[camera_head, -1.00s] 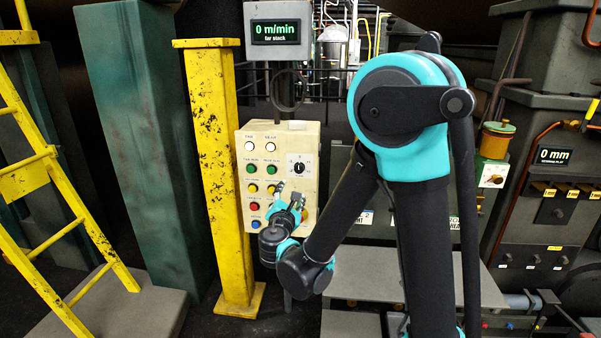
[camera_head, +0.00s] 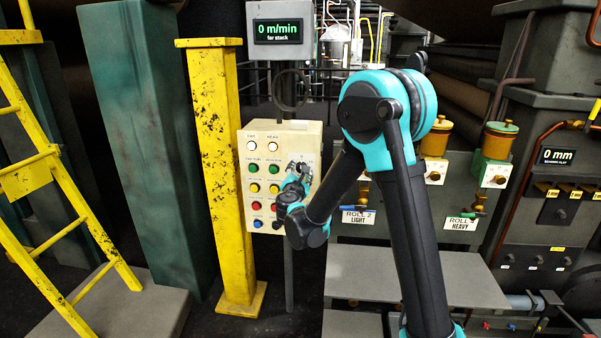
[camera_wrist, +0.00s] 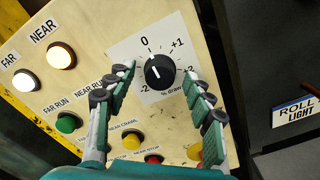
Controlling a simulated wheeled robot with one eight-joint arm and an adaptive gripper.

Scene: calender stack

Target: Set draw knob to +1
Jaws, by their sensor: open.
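The draw knob (camera_wrist: 162,70) is a round black knob on a pale plate marked -2, 0, +1, +2 and "% draw". Its white line appears to point roughly toward the 0; the exact setting is hard to tell. My gripper (camera_wrist: 160,76) is open, with one green-padded finger on each side of the knob and gaps visible to both. In the head view my gripper (camera_head: 299,170) is at the right side of the cream control panel (camera_head: 292,131) and largely hides the knob there.
White lamps and the green button (camera_wrist: 68,123) lie left of the knob; yellow and red buttons lie below it. A yellow post (camera_head: 220,170) stands left of the panel. A display (camera_head: 277,31) above reads 0 m/min. A grey table (camera_head: 415,275) is at the right.

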